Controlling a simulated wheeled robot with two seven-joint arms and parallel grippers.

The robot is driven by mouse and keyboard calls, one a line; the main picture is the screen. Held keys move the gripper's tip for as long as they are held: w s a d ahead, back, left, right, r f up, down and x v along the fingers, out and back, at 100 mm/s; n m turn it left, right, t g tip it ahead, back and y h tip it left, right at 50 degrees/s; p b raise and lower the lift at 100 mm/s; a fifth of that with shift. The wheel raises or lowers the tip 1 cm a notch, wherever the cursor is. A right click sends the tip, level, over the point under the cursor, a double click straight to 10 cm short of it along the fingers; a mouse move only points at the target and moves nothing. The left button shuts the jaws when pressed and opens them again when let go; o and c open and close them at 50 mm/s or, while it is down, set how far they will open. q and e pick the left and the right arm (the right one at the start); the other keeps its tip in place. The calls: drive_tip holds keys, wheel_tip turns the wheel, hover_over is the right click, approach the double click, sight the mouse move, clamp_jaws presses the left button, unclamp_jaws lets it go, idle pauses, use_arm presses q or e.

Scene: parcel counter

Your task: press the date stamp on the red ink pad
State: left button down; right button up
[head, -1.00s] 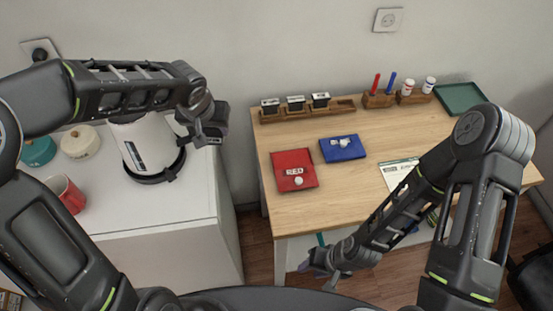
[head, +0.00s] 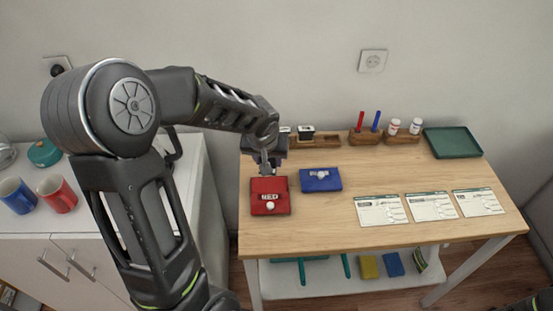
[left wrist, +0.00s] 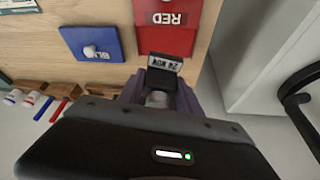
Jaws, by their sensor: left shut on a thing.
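My left gripper (head: 266,164) is just behind the pad's back edge, pointing down. It is shut on the date stamp (left wrist: 164,64), a dark block whose white label reads "24 NOV". The stamp overlaps the near edge of the pad in the wrist view; I cannot tell whether it touches.
A blue ink pad (head: 321,181) lies just right of the red one. Behind stand a stamp rack (head: 329,143) with stamps, pen and bottle holders, and a green tray (head: 452,142). Several paper forms (head: 431,206) lie at the right front. Mugs (head: 57,194) stand on the left cabinet.

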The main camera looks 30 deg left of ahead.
use_arm(q)
drive_tip(key=shift+a, duration=0.15)
drive_tip(key=shift+f+b, duration=1.65)
drive_tip(key=shift+f, duration=0.9)
drive_tip(key=shift+f+b, duration=0.2)
drive_tip(key=shift+b, duration=0.35)
drive_tip(key=shift+f+b, duration=0.3)
drive_tip(key=shift+b, duration=0.05)
drive_tip(key=shift+r+p, duration=1.8)
drive_tip(key=shift+r, duration=1.25)
